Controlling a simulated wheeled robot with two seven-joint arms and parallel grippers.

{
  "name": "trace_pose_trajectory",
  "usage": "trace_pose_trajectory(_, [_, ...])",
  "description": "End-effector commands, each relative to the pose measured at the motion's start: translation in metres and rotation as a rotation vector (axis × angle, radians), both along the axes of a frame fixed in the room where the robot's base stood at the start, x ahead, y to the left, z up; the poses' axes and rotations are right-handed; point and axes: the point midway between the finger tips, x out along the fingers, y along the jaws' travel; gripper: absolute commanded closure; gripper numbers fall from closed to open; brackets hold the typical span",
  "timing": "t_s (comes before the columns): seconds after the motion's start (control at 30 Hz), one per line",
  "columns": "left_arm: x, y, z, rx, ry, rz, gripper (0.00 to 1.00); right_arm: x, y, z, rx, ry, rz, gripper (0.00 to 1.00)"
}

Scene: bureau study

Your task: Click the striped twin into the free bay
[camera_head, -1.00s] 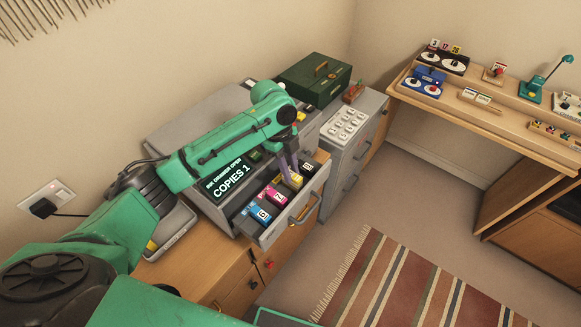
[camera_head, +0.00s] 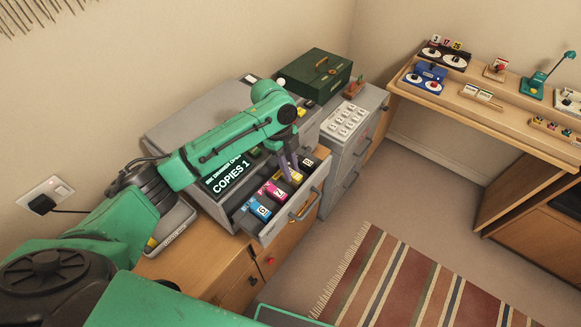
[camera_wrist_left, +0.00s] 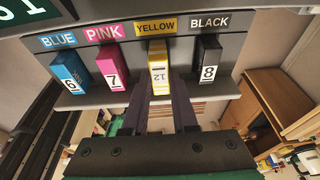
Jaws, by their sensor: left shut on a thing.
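The open ink drawer (camera_head: 276,231) holds a row of cartridges, and its bays are labelled blue, pink, yellow and black in the left wrist view (camera_wrist_left: 188,36). My left gripper (camera_head: 289,166) is shut on the yellow cartridge (camera_wrist_left: 157,51), marked 12, in the yellow bay. Its fingers flank the cartridge in the left wrist view and hide part of it. The cartridge stands in line with its neighbours; I cannot tell if it is fully seated. Blue cartridge 6 (camera_wrist_left: 69,72), pink cartridge 7 (camera_wrist_left: 111,68) and black cartridge 8 (camera_wrist_left: 208,60) fill the other bays. My right gripper is not in view.
The copier screen (camera_head: 226,176) reads COPIES 1. A grey tray (camera_head: 177,226) with a yellow item (camera_head: 151,244) lies left of the drawer. A green box (camera_head: 315,76) stands behind, and a grey keypad cabinet (camera_head: 346,122) at right. The floor by the rug (camera_head: 400,275) is clear.

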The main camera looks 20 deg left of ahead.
Motion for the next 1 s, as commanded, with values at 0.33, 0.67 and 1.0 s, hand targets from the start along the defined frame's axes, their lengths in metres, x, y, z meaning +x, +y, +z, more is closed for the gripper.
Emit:
trace_pose_trajectory(0.33, [0.000, 0.000, -0.006, 0.000, 0.000, 0.000, 1.00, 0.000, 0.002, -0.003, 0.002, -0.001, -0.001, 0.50])
trace_pose_trajectory(0.67, [0.000, 0.000, -0.011, 0.000, 0.001, -0.001, 1.00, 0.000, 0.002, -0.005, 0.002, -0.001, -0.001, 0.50])
trace_pose_trajectory(1.0, [0.000, 0.000, -0.011, 0.000, 0.000, -0.001, 0.39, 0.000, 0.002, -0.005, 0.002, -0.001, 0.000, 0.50])
